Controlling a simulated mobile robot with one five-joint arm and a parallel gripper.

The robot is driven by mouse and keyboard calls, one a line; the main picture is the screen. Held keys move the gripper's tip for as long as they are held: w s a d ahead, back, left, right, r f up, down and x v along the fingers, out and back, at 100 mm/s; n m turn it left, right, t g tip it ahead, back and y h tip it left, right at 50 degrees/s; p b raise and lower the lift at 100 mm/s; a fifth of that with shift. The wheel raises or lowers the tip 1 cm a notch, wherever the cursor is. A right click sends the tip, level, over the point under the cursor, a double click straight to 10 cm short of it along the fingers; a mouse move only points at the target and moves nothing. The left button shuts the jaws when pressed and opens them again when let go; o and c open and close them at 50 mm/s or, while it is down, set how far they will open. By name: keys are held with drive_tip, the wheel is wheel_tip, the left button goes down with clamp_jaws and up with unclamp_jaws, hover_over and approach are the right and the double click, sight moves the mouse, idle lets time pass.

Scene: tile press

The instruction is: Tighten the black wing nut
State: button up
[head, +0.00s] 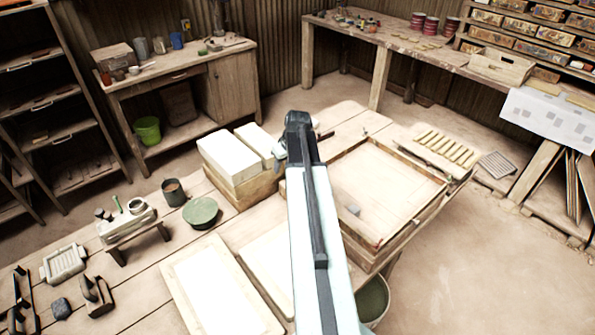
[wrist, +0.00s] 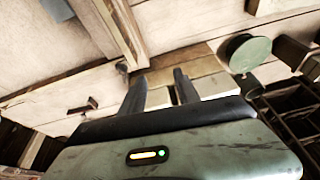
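I cannot make out the black wing nut for certain in either view; my arm covers part of the press area in the head view. My gripper (wrist: 158,78) shows in the wrist view as two dark fingers with a clear gap between them. It is open and holds nothing that I can see. Beyond the fingers are a wooden frame corner with a small dark knob (wrist: 122,66) and pale blocks (wrist: 160,98). In the head view the fingertips are hidden behind my arm, near the wooden tray frame (head: 408,232) and the white blocks.
White blocks (head: 228,157) on a wooden base stand left of my arm. A green round lid (head: 201,211) and a dark brown cup (head: 173,192) stand farther left. A slatted rack (head: 445,147) lies beyond the frame. A small dark reddish piece (wrist: 83,106) lies on the bench.

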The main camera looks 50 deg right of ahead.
drive_tip(key=s+d, duration=0.3)
drive_tip(key=d, duration=0.4)
drive_tip(key=shift+h, duration=0.3)
drive_tip(key=b+x, duration=0.7)
drive_tip(key=shift+w+f, duration=0.3)
drive_tip(key=shift+r, duration=0.15)
